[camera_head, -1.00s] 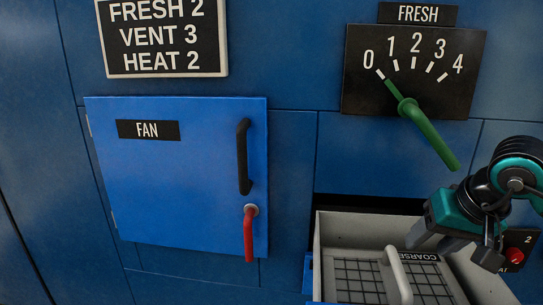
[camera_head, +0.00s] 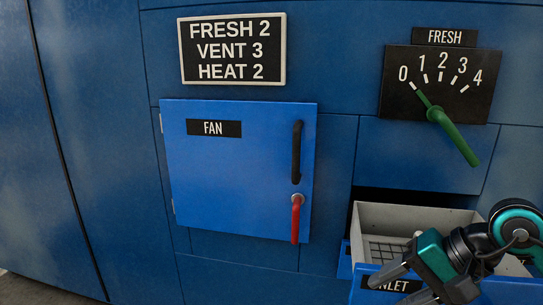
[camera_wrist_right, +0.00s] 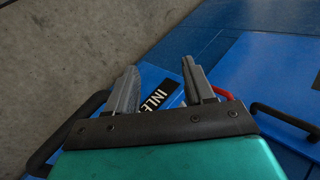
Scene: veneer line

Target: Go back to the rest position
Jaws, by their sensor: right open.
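My right gripper (camera_head: 398,286) is open and empty at the lower right of the head view, in front of the pulled-out drawer's front (camera_head: 365,284). Its two fingers point to the lower left and partly cover the INLET label (camera_head: 392,284). In the right wrist view the fingers (camera_wrist_right: 159,68) stand apart, with the INLET label between and below them. Inside the drawer (camera_head: 385,218) part of a grey mesh panel (camera_head: 385,250) shows; my gripper and the drawer front hide the rest. My left gripper is not in view.
The blue FAN door (camera_head: 235,170) is closed, with a black handle (camera_head: 297,152) and a red lever (camera_head: 296,220). A green FRESH lever (camera_head: 455,138) has its pointer near 0. The drawer juts out beneath it. Grey floor (camera_wrist_right: 60,60) shows in the wrist view.

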